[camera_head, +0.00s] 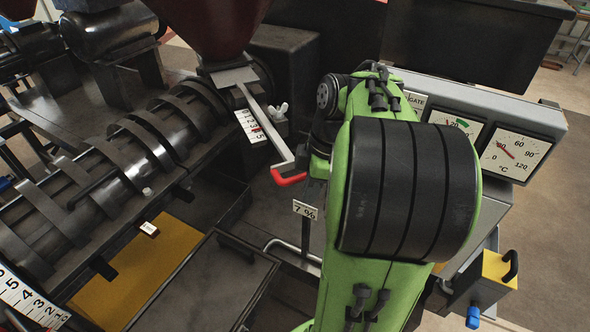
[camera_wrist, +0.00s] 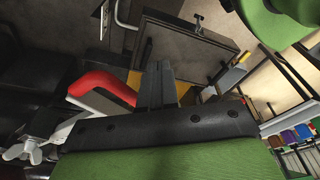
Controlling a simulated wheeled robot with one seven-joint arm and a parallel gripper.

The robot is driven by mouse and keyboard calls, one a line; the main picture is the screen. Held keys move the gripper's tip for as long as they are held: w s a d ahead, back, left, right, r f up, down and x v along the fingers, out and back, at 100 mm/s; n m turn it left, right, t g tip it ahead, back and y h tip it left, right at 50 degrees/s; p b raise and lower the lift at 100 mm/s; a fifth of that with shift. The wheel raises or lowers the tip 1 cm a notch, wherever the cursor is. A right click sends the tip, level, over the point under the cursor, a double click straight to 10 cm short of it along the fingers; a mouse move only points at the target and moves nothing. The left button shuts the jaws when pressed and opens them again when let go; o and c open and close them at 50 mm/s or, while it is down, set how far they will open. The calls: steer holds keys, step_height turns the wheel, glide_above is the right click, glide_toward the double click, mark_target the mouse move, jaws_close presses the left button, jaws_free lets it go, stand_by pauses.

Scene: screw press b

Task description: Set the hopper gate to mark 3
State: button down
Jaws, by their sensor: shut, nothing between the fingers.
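The dark red hopper (camera_head: 215,25) is at the top of the head view. Its pale metal gate plate (camera_head: 234,76) continues into a flat lever (camera_head: 265,125) with a bent red handle (camera_head: 289,179). A white numbered scale (camera_head: 249,126) lies beside the lever; which mark the gate stands at is not clear. A wing nut (camera_head: 280,111) sits right of the lever. In the wrist view the red handle (camera_wrist: 105,85) is left of my gripper (camera_wrist: 157,75). The black fingers are together and empty, apparently apart from the handle. The green arm mostly hides my gripper in the head view.
The ribbed press barrel (camera_head: 130,160) runs along the left. A 7 % sign (camera_head: 305,210) stands below the handle. A grey panel with gauges (camera_head: 513,155) is at right, behind my arm. A dark tray (camera_head: 205,285) lies lower down.

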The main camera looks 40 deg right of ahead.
steer(key=shift+w+d, duration=0.2)
steer(key=shift+w, duration=0.45)
steer(key=shift+w+p, duration=0.25)
steer(key=shift+p, duration=0.05)
steer(key=shift+w+d+p, duration=0.35)
steer(key=shift+w, duration=0.5)
steer(key=shift+s, duration=0.1)
steer(key=shift+s+b, duration=0.6)
steer(key=shift+s, duration=0.5)
step_height(320, 180, up, 9)
steer(key=p, duration=0.8)
glide_above(304, 176)
steer(key=s, duration=0.2)
steer(key=shift+a, duration=0.4)
